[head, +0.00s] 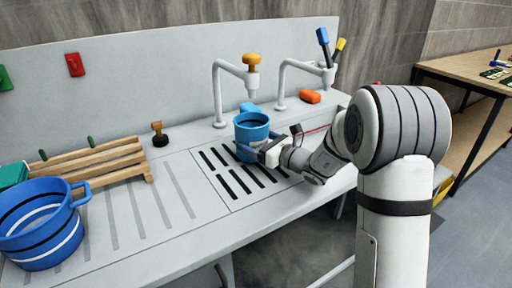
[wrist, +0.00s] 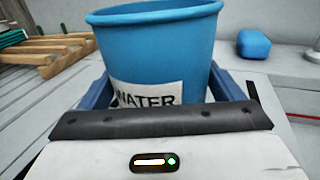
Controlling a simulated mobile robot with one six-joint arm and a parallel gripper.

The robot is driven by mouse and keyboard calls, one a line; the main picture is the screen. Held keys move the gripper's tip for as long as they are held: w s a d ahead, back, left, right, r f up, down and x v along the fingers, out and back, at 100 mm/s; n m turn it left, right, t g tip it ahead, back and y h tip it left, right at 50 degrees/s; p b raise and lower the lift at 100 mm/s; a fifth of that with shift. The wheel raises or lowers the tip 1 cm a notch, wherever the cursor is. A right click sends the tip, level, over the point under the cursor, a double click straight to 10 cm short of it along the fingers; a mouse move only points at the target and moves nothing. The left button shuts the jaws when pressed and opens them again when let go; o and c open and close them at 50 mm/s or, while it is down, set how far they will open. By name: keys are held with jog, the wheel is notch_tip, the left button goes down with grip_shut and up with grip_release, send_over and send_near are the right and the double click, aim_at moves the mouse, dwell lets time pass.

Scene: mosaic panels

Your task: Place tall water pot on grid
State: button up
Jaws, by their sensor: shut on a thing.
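The tall water pot (head: 251,127) is a blue cylinder, upright, at the back part of the slotted grid (head: 224,188) in the head view. In the wrist view the pot (wrist: 150,45) fills the upper middle and shows a white label reading "WATER". My gripper (head: 246,152) is shut on the pot, with one blue finger on each side of it in the wrist view (wrist: 157,93). The pot's base is hidden behind the gripper, so I cannot tell whether it touches the grid.
Two taps (head: 218,95) stand behind the grid. A blue item (wrist: 240,42) and an orange block (head: 310,96) lie near them. A wooden rack (head: 95,160), a dark stamp-like object (head: 159,136) and a striped blue pot (head: 42,225) are to the left. Grooved counter between is clear.

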jog(key=shift+f, duration=0.7)
jog(key=shift+f, duration=0.15)
jog(key=o, duration=1.1)
jog(key=shift+o, duration=0.2)
jog(key=shift+r, duration=0.2)
jog(key=v, duration=1.2)
